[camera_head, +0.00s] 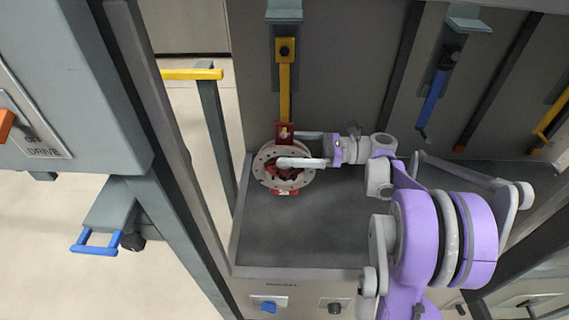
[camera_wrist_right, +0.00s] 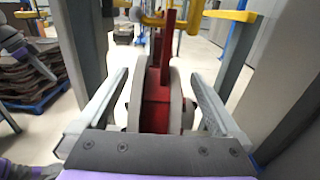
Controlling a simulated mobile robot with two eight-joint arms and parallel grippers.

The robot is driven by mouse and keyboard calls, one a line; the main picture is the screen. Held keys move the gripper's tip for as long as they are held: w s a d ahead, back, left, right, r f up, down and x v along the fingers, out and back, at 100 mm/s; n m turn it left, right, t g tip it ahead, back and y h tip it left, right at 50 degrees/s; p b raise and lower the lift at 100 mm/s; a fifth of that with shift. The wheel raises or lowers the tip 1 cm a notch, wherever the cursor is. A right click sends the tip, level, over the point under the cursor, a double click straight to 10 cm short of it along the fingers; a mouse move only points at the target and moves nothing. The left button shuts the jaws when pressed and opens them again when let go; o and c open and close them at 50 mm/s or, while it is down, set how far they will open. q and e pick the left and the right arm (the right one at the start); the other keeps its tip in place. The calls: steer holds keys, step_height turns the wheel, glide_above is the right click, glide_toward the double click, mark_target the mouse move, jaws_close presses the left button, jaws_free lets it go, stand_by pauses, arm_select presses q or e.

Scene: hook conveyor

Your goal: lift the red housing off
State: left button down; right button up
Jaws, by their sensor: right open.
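The red housing (camera_head: 284,133) hangs below a yellow hook (camera_head: 285,85) at the left part of the bay. A round pale grey disc with holes (camera_head: 265,160) surrounds its middle, and red shows above and below the disc. My right gripper (camera_head: 302,149) comes in from the right, with its fingers reaching across the housing and hiding part of it. In the right wrist view, the red housing (camera_wrist_right: 157,85) stands upright between the two spread fingers of the gripper (camera_wrist_right: 158,76), with grey rounded parts on both sides. The jaws are open. My left gripper is not in view.
A dark grey shelf (camera_head: 300,235) lies below the housing. A blue hanging hook (camera_head: 433,98) is to the right on the same back wall. A grey cabinet with a drive switch (camera_head: 70,90) and a post stand close on the left.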

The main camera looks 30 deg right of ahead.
steer(key=shift+x, duration=0.85)
jaws_close()
steer(key=shift+r, duration=0.1)
